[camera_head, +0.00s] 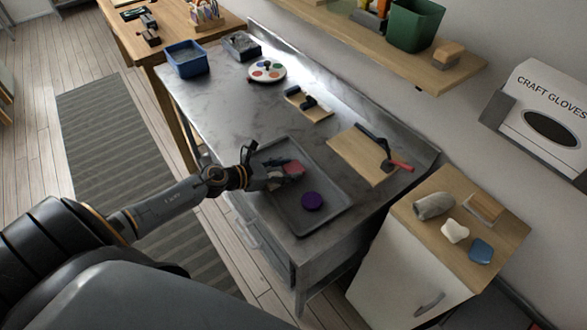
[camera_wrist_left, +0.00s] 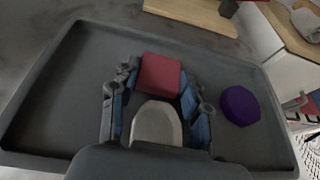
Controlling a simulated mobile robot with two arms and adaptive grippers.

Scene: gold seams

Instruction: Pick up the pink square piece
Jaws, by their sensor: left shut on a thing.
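The pink square piece (camera_head: 294,168) is in the dark grey tray (camera_head: 325,224) on the metal worktable. In the left wrist view the piece (camera_wrist_left: 158,73) looks reddish and sits between the fingertips. My left gripper (camera_head: 283,174) reaches into the tray from the left and is shut on the piece. Its blue-padded fingers (camera_wrist_left: 157,92) lie along both sides of it. A pale grey rounded shape (camera_wrist_left: 156,124) shows nearer the palm; I cannot tell what it is. Whether the piece touches the tray floor is unclear. My right gripper is not in view.
A purple round piece (camera_head: 312,201) lies in the tray to the right of the gripper. A wooden board (camera_head: 352,158) with tools lies behind the tray. A blue bin (camera_head: 187,60) and a paint palette (camera_head: 267,71) stand farther back. A cabinet (camera_head: 405,262) stands at the right.

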